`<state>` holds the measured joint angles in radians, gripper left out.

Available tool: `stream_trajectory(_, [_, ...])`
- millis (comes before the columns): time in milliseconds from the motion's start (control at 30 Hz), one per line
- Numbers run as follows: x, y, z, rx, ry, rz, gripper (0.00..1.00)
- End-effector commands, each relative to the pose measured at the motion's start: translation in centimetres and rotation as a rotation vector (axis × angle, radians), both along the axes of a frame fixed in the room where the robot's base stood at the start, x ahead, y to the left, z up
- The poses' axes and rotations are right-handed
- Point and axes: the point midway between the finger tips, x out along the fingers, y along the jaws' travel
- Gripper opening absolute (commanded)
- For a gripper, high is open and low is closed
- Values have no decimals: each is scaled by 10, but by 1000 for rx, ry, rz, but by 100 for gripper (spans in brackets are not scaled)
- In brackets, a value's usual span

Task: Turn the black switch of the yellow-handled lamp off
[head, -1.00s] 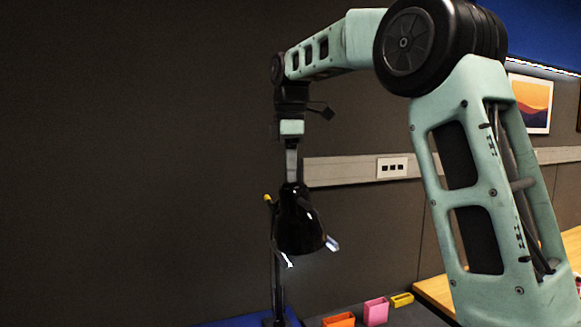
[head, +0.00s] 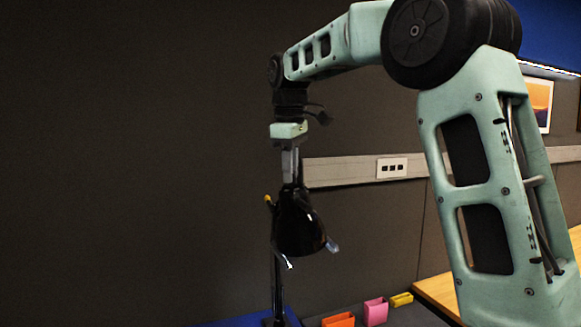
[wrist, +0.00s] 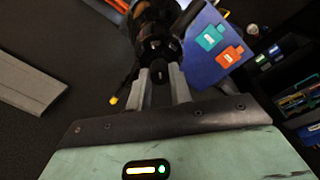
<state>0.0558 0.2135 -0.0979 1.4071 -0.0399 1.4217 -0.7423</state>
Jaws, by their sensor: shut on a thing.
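The lamp is black, with a rounded shade (head: 300,230) hanging on a dark upright pole in the head view. A small yellow handle tip (head: 268,198) shows left of the shade; it also shows in the wrist view (wrist: 113,100). My gripper (head: 291,180) points down at the top of the shade. In the wrist view, my gripper's two grey fingers (wrist: 160,74) are closed on the black switch (wrist: 158,76) at the back of the lamp head. The fingers hide much of the switch, so its exact angle is unclear.
An orange box (head: 338,320), a pink box (head: 376,311) and a yellow box (head: 401,299) stand right of the lamp base. A blue mat (wrist: 208,62) with tags lies below in the wrist view. A wall rail with a socket (head: 392,168) runs behind.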

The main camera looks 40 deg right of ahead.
Motion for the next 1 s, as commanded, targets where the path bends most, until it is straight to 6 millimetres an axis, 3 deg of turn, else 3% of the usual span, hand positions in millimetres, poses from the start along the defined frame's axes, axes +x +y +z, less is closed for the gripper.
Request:
stream_trajectory(500, [0, 2, 1, -22, -77, -444, 0])
stream_trajectory(1000, [0, 2, 1, -31, -111, -637, 0])
